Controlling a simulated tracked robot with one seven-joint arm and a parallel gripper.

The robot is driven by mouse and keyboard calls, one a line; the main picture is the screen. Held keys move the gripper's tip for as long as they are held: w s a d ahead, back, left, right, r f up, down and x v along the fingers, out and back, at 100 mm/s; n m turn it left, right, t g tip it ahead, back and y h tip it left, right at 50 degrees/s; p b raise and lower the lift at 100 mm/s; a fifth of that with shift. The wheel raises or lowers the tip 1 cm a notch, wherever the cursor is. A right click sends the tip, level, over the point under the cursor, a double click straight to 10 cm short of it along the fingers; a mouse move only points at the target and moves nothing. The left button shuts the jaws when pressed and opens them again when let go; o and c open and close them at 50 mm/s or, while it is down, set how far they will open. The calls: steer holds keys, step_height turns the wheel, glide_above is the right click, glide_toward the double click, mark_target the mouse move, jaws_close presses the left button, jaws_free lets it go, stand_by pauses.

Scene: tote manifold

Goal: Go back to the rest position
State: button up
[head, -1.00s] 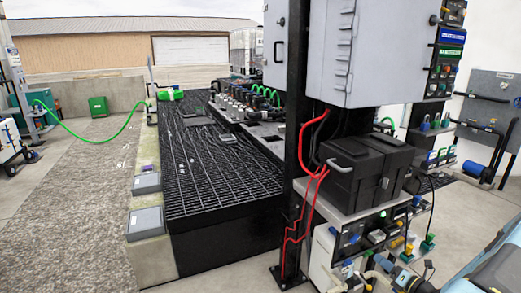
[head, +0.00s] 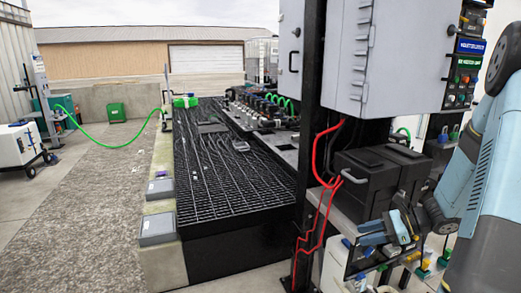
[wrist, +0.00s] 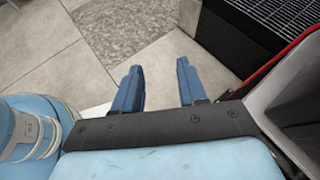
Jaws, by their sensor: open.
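My gripper (head: 374,232) shows at the lower right of the head view, in front of the lower shelf beside the black case. In the wrist view my gripper (wrist: 160,72) has its two blue fingers well apart with nothing between them. Below the fingers is bare concrete floor. My blue and grey arm runs down the right edge of the head view and hides part of the shelving behind it.
A black post (head: 310,130) with red cables and a grey cabinet (head: 385,50) stand close to the arm. A black case (head: 375,178) sits on the shelf. A black grated platform (head: 235,165) lies left of the post. Open gravel (head: 95,205) is at left.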

steer(key=s+a+r+n+h, duration=0.3)
steer(key=s+r+n, duration=0.3)
steer(key=r, duration=0.2)
steer(key=s+a+r+n+t+h, duration=0.1)
steer(key=s+a+r+n+h, duration=0.1)
steer(key=s+r+n+h, duration=0.3)
steer(key=s+a+r+n+t+h, duration=0.1)
steer(key=s+a+r+n+h, duration=0.2)
steer(key=s+r+n, duration=0.6)
steer(key=shift+a+r+h, duration=0.35)
steer(key=shift+r+h, duration=0.25)
steer(key=shift+r, duration=0.65)
